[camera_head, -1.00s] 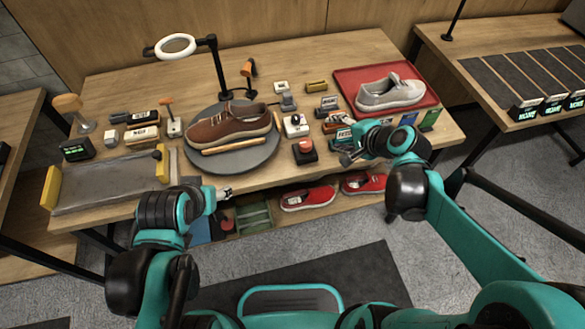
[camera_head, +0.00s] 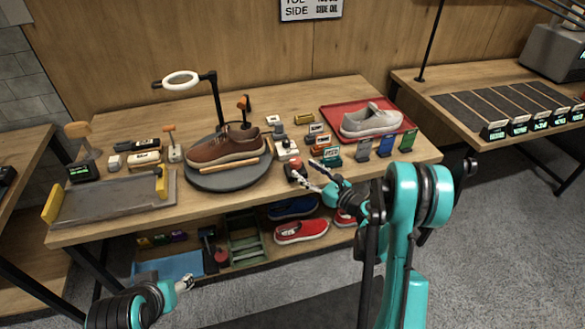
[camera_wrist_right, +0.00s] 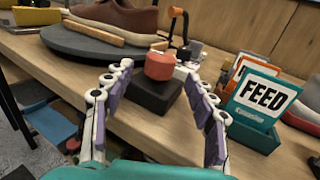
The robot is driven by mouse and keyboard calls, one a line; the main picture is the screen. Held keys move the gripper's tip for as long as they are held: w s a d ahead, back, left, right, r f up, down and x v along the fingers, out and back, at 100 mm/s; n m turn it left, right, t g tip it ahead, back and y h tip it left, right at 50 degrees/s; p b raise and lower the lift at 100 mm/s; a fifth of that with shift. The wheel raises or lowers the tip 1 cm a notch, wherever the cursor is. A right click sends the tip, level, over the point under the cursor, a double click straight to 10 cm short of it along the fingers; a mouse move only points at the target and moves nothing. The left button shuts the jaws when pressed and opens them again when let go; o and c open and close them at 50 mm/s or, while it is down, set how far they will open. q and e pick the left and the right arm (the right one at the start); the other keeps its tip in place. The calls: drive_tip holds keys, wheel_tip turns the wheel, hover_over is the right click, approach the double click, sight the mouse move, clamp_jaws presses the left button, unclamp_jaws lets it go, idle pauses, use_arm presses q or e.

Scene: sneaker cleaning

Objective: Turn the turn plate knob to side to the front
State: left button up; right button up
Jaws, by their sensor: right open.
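A red knob (camera_head: 297,169) on a dark square base stands on the table near its front edge, right of the round dark turn plate (camera_head: 228,184). It also shows in the right wrist view (camera_wrist_right: 160,66). A brown shoe (camera_head: 218,149) sits on the plate with a wooden strip (camera_head: 227,166) along its near side. My right gripper (camera_head: 312,177) is open and empty, just right of the knob. In the wrist view its fingers spread on either side of the knob without visible contact. My left gripper (camera_head: 186,284) is low, in front of the table; its jaw state is unclear.
A green FEED card (camera_wrist_right: 261,103) stands right of my right gripper in the wrist view. A ring lamp (camera_head: 181,80) rises behind the plate. A red tray (camera_head: 336,112) with a grey shoe lies at the right. Red shoes (camera_head: 300,232) sit on the lower shelf.

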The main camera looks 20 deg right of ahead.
sight(300, 166)
drive_tip(key=b+x, duration=0.1)
drive_tip(key=x, duration=0.4)
drive_tip(key=shift+w+a, duration=0.15)
drive_tip(key=c, duration=1.2)
